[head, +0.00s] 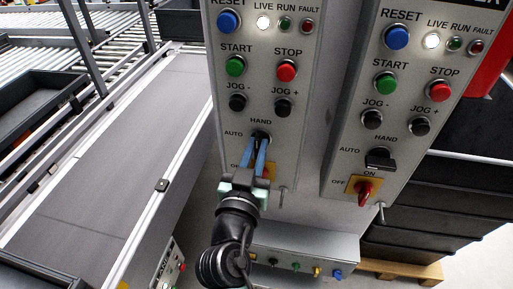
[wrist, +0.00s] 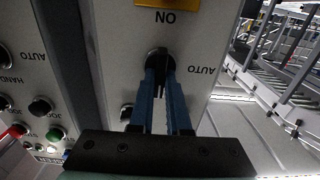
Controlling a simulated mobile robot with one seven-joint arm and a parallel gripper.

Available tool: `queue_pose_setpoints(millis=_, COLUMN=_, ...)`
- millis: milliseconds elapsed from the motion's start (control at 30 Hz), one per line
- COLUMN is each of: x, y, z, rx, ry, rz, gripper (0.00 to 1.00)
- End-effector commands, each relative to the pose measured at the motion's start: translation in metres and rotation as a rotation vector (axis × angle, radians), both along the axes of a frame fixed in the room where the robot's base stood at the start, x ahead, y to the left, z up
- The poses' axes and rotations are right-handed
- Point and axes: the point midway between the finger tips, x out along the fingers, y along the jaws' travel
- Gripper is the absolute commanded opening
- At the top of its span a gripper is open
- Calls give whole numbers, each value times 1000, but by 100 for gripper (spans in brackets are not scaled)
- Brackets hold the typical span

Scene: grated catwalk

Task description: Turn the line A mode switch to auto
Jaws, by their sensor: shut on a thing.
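My gripper (head: 260,150) is at the left control panel (head: 290,110) in the head view. Its blue fingers are closed around the black mode switch (head: 262,136) of that panel. HAND is printed above this switch and AUTO to its left. In the wrist view, the fingers (wrist: 160,72) reach onto the round black switch (wrist: 157,55), with AUTO on its right in that upside-down picture. The fingers hide much of the knob, so I cannot tell its exact setting. No line A label is readable.
The right panel (head: 396,101) has a matching mode switch (head: 380,158) and a red on-off switch (head: 365,191). A red-and-yellow on-off switch (head: 268,171) sits just behind my fingers. A lower box (head: 310,247) carries small knobs. A conveyor (head: 115,150) runs at left.

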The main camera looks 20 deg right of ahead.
Motion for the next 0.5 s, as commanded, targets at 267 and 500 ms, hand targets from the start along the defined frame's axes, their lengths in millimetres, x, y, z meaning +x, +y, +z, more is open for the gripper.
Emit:
queue_pose_setpoints(millis=267, x=0, y=1, z=0, rx=-73, ry=51, rz=0, gripper=0)
queue_pose_setpoints(millis=500, x=1, y=2, z=0, rx=-227, ry=155, rz=0, gripper=0)
